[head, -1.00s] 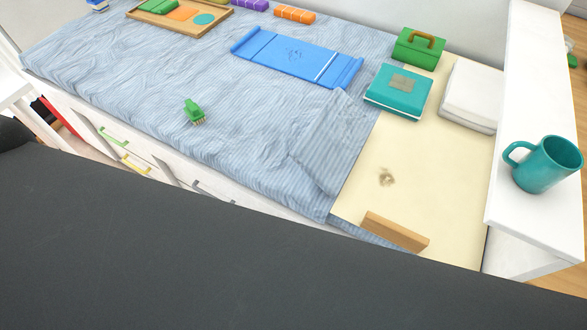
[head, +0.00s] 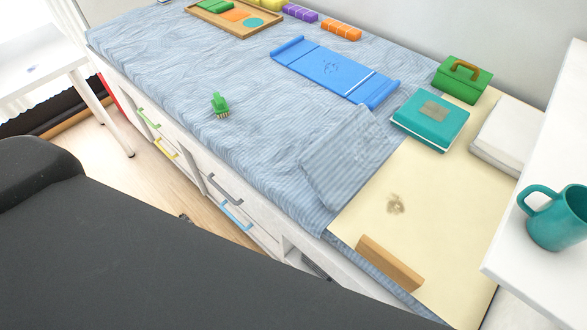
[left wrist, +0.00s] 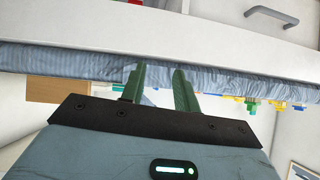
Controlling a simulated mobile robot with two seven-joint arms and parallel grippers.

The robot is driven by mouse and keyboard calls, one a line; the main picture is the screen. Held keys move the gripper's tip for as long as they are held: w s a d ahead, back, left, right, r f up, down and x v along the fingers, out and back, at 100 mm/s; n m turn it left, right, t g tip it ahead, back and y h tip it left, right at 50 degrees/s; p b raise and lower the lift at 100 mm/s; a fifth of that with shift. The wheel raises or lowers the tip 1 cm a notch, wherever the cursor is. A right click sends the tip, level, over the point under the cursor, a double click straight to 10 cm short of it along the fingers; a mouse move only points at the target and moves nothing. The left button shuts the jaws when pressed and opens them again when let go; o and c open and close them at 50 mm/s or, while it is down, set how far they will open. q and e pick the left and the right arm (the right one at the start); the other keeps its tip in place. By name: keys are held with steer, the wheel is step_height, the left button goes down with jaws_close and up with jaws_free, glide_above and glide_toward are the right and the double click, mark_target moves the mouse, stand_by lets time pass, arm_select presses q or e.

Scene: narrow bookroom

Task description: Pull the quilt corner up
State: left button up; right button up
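The blue striped quilt (head: 270,110) covers most of the bed in the head view. Its near right corner is folded back as a flap (head: 345,155), beside the bare cream mattress (head: 420,190). In the left wrist view the quilt's edge (left wrist: 80,60) runs as a strip across the picture, along the white bed side. My left gripper (left wrist: 160,72) is open, its two green fingers apart and pointing at that edge. I cannot tell whether they touch it. My left gripper is hidden in the head view. My right gripper is in neither view.
A wooden block (head: 390,262) lies at the mattress's near edge. A teal book (head: 430,120), green box (head: 462,80) and white pillow-like block (head: 508,138) stand behind. A blue board (head: 335,70) and green brush (head: 219,105) lie on the quilt. A mug (head: 555,218) stands on the right shelf.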

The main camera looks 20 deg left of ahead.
arm_select(q)
steer(key=w+m+t+b, duration=0.1)
steer(key=w+b, duration=0.1)
steer(key=w, duration=0.3)
steer(key=m+t+h+b, duration=0.3)
steer(key=m+t+b, duration=0.2)
steer(key=m, duration=0.1)
glide_toward(310, 152)
steer(key=w+f, duration=0.2)
steer(key=shift+w+d+f, duration=0.15)
steer(key=shift+w+d, duration=0.05)
steer(key=shift+w, duration=0.2)
steer(key=shift+w+a+r+m+t, duration=0.1)
steer(key=shift+r+m+t, duration=0.2)
steer(key=shift+r+t, duration=0.15)
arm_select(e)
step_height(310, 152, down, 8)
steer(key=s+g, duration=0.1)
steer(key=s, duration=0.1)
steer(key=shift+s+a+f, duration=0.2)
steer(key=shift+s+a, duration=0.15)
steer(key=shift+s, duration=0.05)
arm_select(q)
steer(key=shift+w, duration=0.25)
steer(key=x, duration=0.7)
steer(key=shift+w+d+f, duration=0.15)
steer(key=shift+d+f, duration=0.15)
steer(key=shift+f, duration=0.05)
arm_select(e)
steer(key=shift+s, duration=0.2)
